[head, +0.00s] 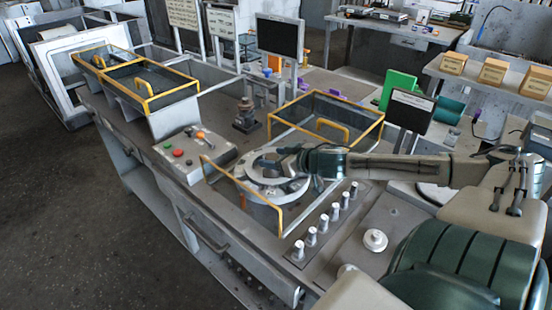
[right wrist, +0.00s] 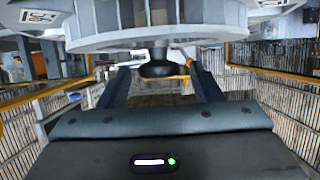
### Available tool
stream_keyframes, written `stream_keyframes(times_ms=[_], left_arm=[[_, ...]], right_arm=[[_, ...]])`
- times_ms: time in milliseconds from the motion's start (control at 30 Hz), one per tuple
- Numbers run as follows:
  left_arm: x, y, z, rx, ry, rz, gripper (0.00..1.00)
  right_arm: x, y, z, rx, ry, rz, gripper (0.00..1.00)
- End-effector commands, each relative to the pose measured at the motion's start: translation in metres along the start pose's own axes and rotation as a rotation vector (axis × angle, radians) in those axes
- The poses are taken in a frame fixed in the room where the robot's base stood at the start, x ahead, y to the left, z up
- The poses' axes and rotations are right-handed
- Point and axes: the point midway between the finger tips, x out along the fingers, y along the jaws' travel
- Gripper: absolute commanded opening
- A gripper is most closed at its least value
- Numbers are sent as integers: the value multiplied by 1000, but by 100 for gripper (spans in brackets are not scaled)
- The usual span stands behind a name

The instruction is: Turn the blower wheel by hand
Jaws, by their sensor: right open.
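The blower wheel is a pale grey round part (head: 268,191) inside a yellow-edged open frame (head: 281,218) on the grey bench. My right gripper (head: 280,163) reaches in from the right, over the wheel. In the right wrist view, the wheel's grey rim (right wrist: 160,38) fills the top of the picture. The two dark fingers of my right gripper (right wrist: 162,82) stand apart there, with a dark round knob (right wrist: 160,69) showing between them. I cannot tell whether a finger touches the wheel. My left gripper is not in view.
A row of metal knobs (head: 325,222) stands on the bench right of the frame. A control box with coloured buttons (head: 186,156) is to the left. A small dark screen (head: 410,110) and a monitor (head: 280,37) stand behind. Yellow-edged bins (head: 150,84) lie far left.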

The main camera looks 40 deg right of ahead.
Motion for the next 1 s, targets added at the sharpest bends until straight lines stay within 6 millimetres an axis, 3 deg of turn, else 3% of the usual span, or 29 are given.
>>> stream_keyframes(times_ms=[133,400,433,1000], left_arm=[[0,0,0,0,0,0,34],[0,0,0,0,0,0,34],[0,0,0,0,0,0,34],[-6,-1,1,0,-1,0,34]], right_arm=[[0,0,0,0,0,0,55],[0,0,0,-1,0,0,2],[0,0,0,-1,0,0,0],[0,3,2,-71,-6,-159,0]])
